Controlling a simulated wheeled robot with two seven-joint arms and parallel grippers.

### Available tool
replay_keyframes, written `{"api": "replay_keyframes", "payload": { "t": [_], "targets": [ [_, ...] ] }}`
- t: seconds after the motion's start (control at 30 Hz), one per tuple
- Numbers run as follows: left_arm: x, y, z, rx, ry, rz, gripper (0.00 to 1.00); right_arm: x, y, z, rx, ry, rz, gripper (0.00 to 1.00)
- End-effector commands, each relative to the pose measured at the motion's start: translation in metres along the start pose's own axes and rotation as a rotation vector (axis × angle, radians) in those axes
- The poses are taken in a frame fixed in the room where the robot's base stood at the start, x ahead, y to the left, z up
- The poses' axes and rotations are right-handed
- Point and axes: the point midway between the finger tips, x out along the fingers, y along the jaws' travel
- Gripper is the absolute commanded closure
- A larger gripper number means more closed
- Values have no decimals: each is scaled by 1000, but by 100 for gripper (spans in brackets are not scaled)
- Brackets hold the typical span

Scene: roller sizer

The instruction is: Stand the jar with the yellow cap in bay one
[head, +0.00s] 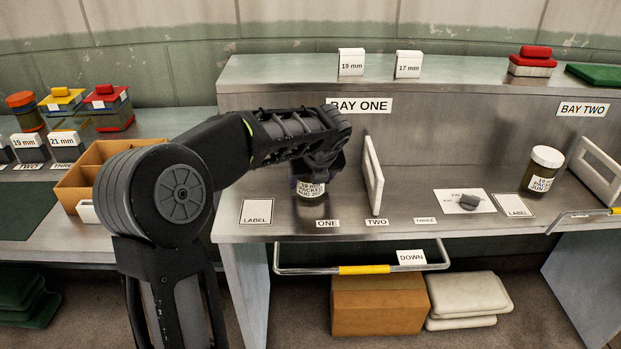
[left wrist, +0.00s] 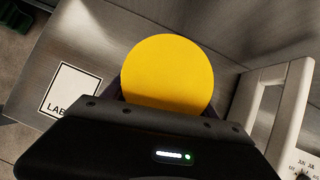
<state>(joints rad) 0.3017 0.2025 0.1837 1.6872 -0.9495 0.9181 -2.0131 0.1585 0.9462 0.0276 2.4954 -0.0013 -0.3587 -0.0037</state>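The jar with the yellow cap (head: 310,188) is upright in bay one, behind the ONE tag. The round yellow cap (left wrist: 167,75) fills the middle of the left wrist view. My left gripper (head: 312,174) is right at the top of the jar, pointing down. Its fingertips are mostly hidden, so I cannot tell if they grip. I cannot tell whether the jar's base touches the bench. The BAY ONE sign (head: 360,105) is on the back panel. My right gripper is out of view.
A white upright divider (head: 373,175) stands right of the jar. A LABEL card (head: 257,211) lies to its left. Another jar (head: 542,170) stands at the right, near a second white frame (head: 597,172). A rail with a yellow grip (head: 364,269) runs below the bench front.

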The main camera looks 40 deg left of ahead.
Motion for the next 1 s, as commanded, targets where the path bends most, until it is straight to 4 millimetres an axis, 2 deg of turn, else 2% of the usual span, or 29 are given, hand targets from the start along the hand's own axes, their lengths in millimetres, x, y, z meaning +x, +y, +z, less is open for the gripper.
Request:
{"api": "replay_keyframes", "payload": {
  "t": [0.03,0.2,0.57,0.77,1.0],
  "targets": [
    [0,0,0,0,0,0,29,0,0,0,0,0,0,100],
    [0,0,0,0,0,0,15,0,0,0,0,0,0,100],
    [-4,0,1,0,-1,0,14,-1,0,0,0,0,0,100],
    [-29,0,2,0,-2,-1,14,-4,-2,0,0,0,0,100],
    [-79,-1,3,-1,-3,-3,14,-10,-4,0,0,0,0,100]
  ]
}}
